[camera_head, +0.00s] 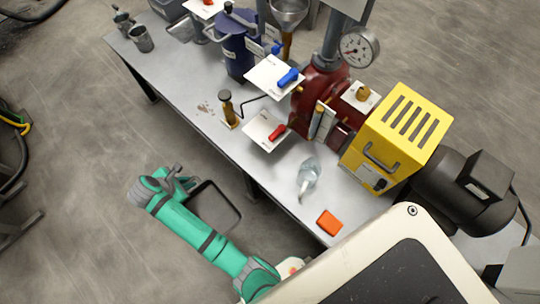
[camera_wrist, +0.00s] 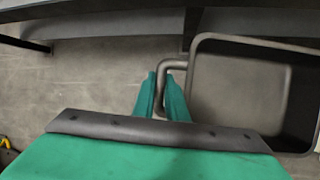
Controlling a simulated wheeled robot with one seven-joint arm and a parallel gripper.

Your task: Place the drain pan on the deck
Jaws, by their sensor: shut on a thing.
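The drain pan (camera_head: 232,224) is a dark grey shallow tray with a rounded rim and a loop handle. In the head view it hangs off the front edge of the grey deck (camera_head: 200,104), over the floor. My gripper (camera_head: 178,181) is shut on the pan's handle. In the wrist view the green fingers (camera_wrist: 165,95) close around the handle bar, and the pan (camera_wrist: 193,95) extends to the right with its inside empty. The deck's edge crosses the top of the wrist view. My arm hides part of the pan in the head view.
A white card with a red lever (camera_head: 266,131) lies near the front edge. The deck's left-middle surface is fairly clear.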

